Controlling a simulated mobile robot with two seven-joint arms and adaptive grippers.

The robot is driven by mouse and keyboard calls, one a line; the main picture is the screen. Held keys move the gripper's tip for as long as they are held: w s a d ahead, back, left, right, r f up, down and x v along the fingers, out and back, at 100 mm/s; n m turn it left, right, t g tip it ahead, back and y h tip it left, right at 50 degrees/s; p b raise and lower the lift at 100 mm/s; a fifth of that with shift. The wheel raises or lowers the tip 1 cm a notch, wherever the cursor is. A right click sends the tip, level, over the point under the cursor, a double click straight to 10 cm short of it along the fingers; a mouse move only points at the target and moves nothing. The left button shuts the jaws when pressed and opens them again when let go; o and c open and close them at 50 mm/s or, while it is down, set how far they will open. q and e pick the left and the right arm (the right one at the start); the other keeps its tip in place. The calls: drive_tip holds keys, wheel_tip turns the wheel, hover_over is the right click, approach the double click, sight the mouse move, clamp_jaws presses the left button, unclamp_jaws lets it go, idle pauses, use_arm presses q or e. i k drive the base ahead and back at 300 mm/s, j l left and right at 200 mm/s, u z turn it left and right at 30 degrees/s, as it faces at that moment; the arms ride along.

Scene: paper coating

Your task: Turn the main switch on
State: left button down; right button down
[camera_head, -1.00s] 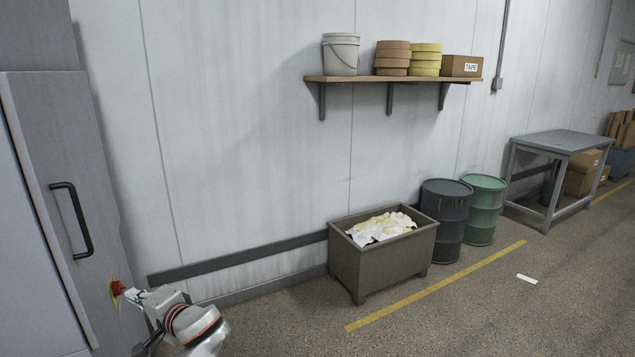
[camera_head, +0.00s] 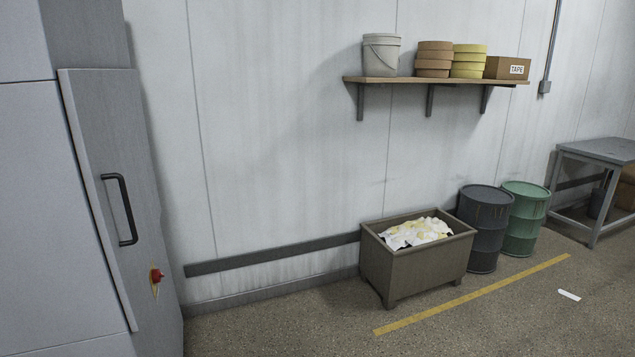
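The main switch (camera_head: 156,276) is a red knob on a yellow plate. It sits low on the side face of the grey cabinet (camera_head: 95,180), below and right of the black door handle (camera_head: 120,210). The knob is small in view, and I cannot tell which position it is turned to. Nothing touches it or covers it. Neither of my grippers shows in the head view.
A bin of crumpled paper (camera_head: 418,262), a dark drum (camera_head: 483,228) and a green drum (camera_head: 525,218) stand along the wall. A shelf (camera_head: 435,80) holds a bucket, rolls and a tape box. A grey table (camera_head: 597,150) is at right. The floor before the cabinet is clear.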

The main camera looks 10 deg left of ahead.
sight(156, 275)
drive_tip(key=k+j+u, duration=0.25)
drive_tip(key=j, duration=0.15)
drive_tip(key=k+j+u, duration=0.1)
drive_tip(key=j+u, duration=0.15)
drive_tip(key=j, duration=0.2)
drive_tip(key=k+j+u, duration=0.1)
drive_tip(key=j+u, duration=0.2)
drive_tip(key=j, duration=0.15)
drive_tip(key=j+u, duration=0.25)
drive_tip(key=j, duration=0.2)
drive_tip(key=l+u, duration=0.1)
drive_tip(key=l, duration=0.45)
drive_tip(key=l+u, duration=0.1)
drive_tip(key=l, duration=0.45)
drive_tip(key=k+l+u, duration=0.1)
drive_tip(key=l, duration=0.45)
drive_tip(key=k+l+u, duration=0.1)
drive_tip(key=l, duration=0.45)
drive_tip(key=k+l+u, duration=0.1)
drive_tip(key=l, duration=0.4)
drive_tip(key=i+l+z, duration=0.25)
drive_tip(key=i+l, duration=0.05)
drive_tip(key=i, duration=0.05)
